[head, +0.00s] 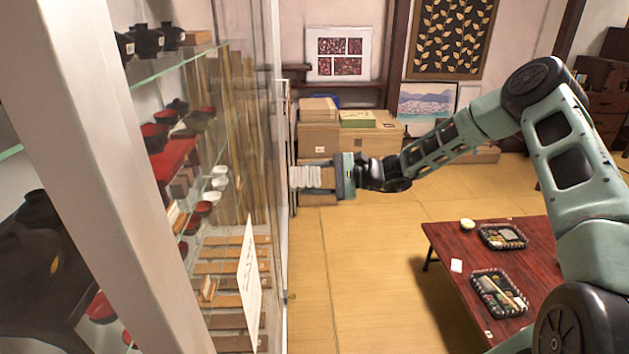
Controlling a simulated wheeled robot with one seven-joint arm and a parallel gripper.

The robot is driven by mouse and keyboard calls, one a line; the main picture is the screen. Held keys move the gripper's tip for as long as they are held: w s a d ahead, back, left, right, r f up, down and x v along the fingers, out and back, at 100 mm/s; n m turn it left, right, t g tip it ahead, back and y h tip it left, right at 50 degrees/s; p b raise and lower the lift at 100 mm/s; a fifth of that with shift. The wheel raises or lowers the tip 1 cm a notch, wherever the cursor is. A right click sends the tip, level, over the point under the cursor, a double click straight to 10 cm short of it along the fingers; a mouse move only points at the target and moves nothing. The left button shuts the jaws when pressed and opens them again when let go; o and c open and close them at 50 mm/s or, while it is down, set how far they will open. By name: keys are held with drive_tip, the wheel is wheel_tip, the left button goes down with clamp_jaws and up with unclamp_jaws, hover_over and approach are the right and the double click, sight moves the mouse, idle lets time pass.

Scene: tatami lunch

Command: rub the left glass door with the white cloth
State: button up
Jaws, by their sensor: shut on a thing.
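The glass door (245,140) of the display cabinet stands at the left of the head view, seen at a steep angle. Shelves of bowls and cups show through it. My gripper (322,177) points left toward the door's edge and is shut on the white cloth (305,177). The cloth looks folded into a thick pad. Its left end is close to the door frame; I cannot tell whether it touches the glass. The fingertips are mostly hidden by the cloth.
A low red table (460,250) with two bento trays (503,236) stands at the lower right. Wooden boxes (318,137) are stacked behind my gripper. A white paper sheet (249,290) is at the cabinet's lower part. The tatami floor (350,270) between cabinet and table is clear.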

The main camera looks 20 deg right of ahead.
drive_tip(key=shift+s+r+x, duration=0.15)
drive_tip(key=shift+x, duration=1.2)
drive_tip(key=shift+s+r+x, duration=0.1)
drive_tip(key=shift+x, duration=1.3)
drive_tip(key=shift+b+x, duration=0.5)
drive_tip(key=shift+x, duration=0.5)
